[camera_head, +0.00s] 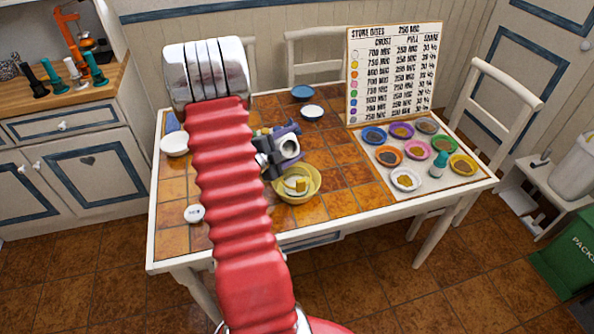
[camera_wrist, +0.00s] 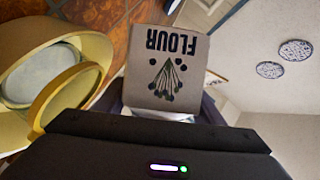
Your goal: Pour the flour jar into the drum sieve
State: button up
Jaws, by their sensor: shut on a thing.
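The flour jar (camera_wrist: 168,70) is held in my gripper (camera_wrist: 165,108), with its brown-grey FLOUR label upside down in the wrist view. In the head view my gripper (camera_head: 283,133) is over the table, and my red arm covers part of that area; I cannot make out the jar clearly there. The yellow drum sieve (camera_wrist: 20,35) with a pale inner surface is at the left of the wrist view, beside the jar. A yellow round vessel (camera_head: 312,188), apparently the sieve, stands just below my gripper in the head view, with something white and yellow inside.
Several small bowls of coloured contents, such as a white-rimmed one (camera_head: 405,180), stand at the table's right, before a written board (camera_head: 393,72). Two small bowls (camera_head: 302,92) stand at the back. A white bowl (camera_head: 175,144) and a round white object (camera_head: 194,213) are at the left.

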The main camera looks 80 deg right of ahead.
aim_at(295, 142)
jog(key=shift+r+m+h+p, duration=0.4)
jog(key=shift+r+m+p, duration=0.15)
jog(key=shift+m+p, duration=0.3)
dwell(2.6)
jog(key=shift+s+a+r+m+h+p, duration=0.4)
jog(key=shift+s+a+m+p, duration=0.15)
jog(key=shift+m, duration=0.2)
dwell(1.7)
jog(key=shift+s+a+r+m+h+p, duration=0.1)
jog(key=shift+r+m+h+p, duration=0.3)
jog(key=shift+m, duration=0.3)
dwell(1.4)
